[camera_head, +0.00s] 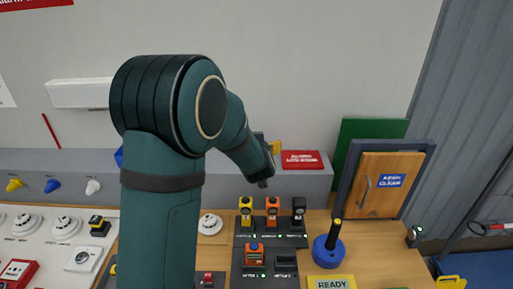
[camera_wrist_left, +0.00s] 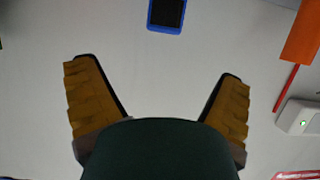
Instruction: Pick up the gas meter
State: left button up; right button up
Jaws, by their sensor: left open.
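A small orange device (camera_head: 254,254) with a dark face sits in the left slot of the lower dark dock (camera_head: 265,270); it looks like the gas meter, but the dock label is too small to read surely. The slot to its right looks empty. My left gripper (camera_head: 271,160) is up in front of the wall, above and behind the docks, partly hidden by my own arm. In the left wrist view its two yellow-padded fingers (camera_wrist_left: 160,100) are spread wide with nothing between them. My right gripper is not in view.
Yellow (camera_head: 246,210), orange (camera_head: 272,210) and black (camera_head: 299,208) devices stand in the upper dock. A blue round base with an upright handle (camera_head: 328,248) and a yellow READY plate (camera_head: 331,283) are to the right. A wooden cabinet door (camera_head: 383,190) stands behind.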

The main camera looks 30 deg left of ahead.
pick_arm(q)
jog(key=shift+s+f+x, duration=0.1)
jog(key=shift+x, duration=3)
jog(key=shift+s+f+x, duration=0.1)
jog(key=shift+f+x, duration=0.05)
jog(key=shift+x, duration=2.9)
jog(key=shift+a, duration=0.2)
jog(key=c, duration=1.4)
